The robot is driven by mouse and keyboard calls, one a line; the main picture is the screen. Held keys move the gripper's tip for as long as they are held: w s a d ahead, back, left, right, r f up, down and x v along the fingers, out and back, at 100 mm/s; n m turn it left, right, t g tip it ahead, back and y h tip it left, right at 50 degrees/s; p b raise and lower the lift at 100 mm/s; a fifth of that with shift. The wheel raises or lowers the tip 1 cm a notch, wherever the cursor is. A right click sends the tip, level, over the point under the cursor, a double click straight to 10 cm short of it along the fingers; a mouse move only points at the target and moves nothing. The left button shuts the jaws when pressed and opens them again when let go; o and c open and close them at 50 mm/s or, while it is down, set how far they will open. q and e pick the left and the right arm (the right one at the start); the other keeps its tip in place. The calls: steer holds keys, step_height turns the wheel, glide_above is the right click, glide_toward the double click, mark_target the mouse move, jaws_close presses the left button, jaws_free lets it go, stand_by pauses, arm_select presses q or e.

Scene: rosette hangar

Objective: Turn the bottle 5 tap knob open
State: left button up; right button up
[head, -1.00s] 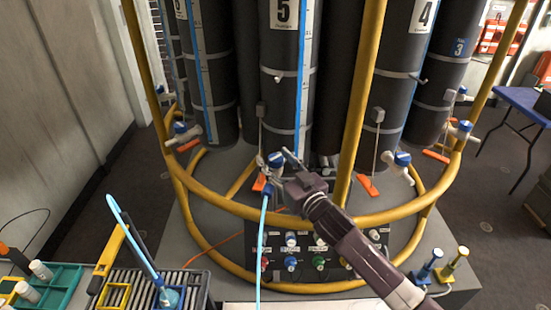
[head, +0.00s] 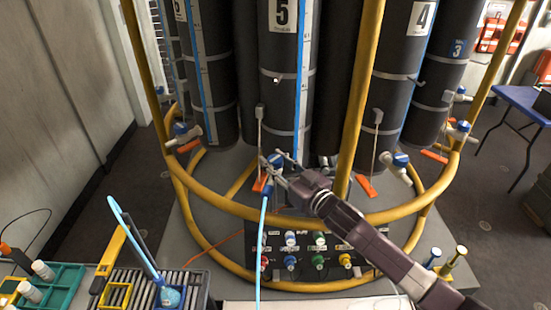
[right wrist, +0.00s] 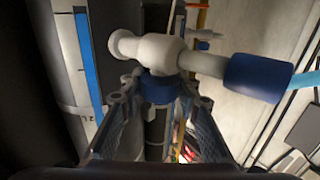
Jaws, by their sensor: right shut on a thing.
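Bottle 5 (head: 283,60) is a tall dark cylinder with a white "5" label, upright in the rack in the head view. Its tap has a blue knob (head: 277,159) low at the bottle's foot. My right gripper (head: 278,164) is at this tap, its two fingers around the knob. In the right wrist view the blue knob (right wrist: 158,88) sits between the fingertips, under the white tap body (right wrist: 155,48). A blue connector (right wrist: 255,78) with a light blue hose leaves the tap; the hose (head: 263,225) hangs down in the head view. My left gripper is not in view.
A yellow ring rail (head: 235,206) and a yellow post (head: 361,100) stand close to my right arm. A panel with coloured knobs (head: 320,258) is below. Bottle 4 (head: 405,70) stands to the right.

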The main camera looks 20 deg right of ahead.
steer(key=shift+n+g+y, duration=1.1)
steer(key=shift+n+y, duration=0.4)
steer(key=shift+y, duration=0.6)
steer(key=shift+a, duration=0.1)
steer(key=o, duration=1.2)
steer(key=v, duration=1.2)
